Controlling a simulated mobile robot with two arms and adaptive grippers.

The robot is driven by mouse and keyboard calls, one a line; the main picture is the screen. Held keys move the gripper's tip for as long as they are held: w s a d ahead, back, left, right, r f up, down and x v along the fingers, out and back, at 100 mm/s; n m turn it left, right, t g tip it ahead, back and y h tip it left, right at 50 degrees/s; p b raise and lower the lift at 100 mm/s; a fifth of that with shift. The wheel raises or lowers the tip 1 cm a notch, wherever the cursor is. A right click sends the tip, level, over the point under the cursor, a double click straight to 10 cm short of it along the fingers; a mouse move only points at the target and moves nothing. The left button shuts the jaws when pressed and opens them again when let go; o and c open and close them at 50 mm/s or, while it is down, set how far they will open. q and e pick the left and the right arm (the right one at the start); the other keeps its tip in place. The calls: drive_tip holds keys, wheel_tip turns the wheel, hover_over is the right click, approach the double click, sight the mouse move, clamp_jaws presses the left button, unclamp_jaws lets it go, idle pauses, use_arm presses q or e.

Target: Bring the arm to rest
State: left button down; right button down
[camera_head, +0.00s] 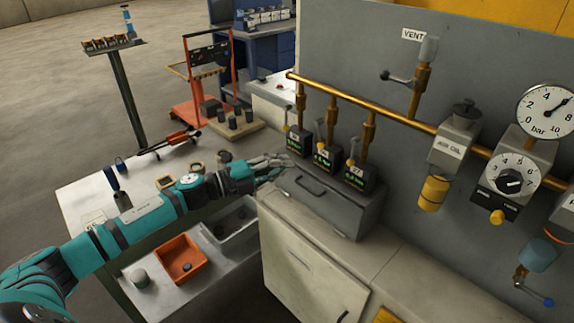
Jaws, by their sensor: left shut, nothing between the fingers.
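My left arm, teal and grey, reaches in from the lower left across the white bench (78,203). My left gripper (286,160) is shut and empty. It appears at the left end of the grey metal box (338,205), close to the row of small black gauges; whether it touches the box cannot be told. My right arm and gripper do not show.
An orange bin (163,250) and a grey bin (232,238) stand below the bench top. A brass pipe (345,96) with valves crosses the grey panel (340,40). A pressure dial (546,110) hangs at right. Open floor (50,120) lies at left.

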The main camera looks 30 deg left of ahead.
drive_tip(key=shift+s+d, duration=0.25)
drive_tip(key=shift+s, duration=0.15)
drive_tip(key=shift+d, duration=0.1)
